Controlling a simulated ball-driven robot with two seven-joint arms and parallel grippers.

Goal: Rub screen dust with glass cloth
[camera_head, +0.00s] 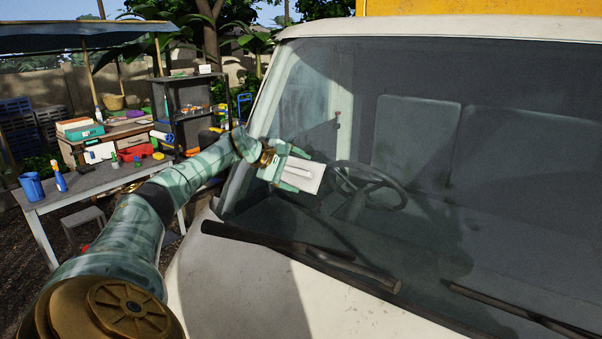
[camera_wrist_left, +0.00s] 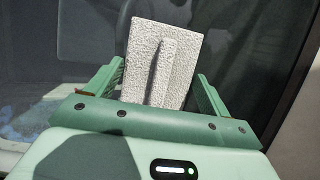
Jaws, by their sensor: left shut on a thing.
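The glass cloth (camera_head: 306,177) is a white, flat rectangular piece with a raised ridge. My left gripper (camera_head: 289,171) is shut on it, in front of the left part of the windshield (camera_head: 440,150). In the left wrist view the cloth (camera_wrist_left: 152,55) has a rough texture and stands out between the green fingers of the gripper (camera_wrist_left: 160,88), with dark glass (camera_wrist_left: 240,50) behind it. I cannot tell whether the cloth touches the glass. I cannot clearly make out dust on the windshield. My right gripper is not in view.
A dark wiper (camera_head: 300,253) lies along the windshield's lower edge, and another wiper (camera_head: 510,312) is at lower right. The white hood (camera_head: 235,290) is below. At left stand a table (camera_head: 95,182) with a blue cup (camera_head: 32,186) and a spray bottle (camera_head: 58,176), and a dark shelf (camera_head: 185,100).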

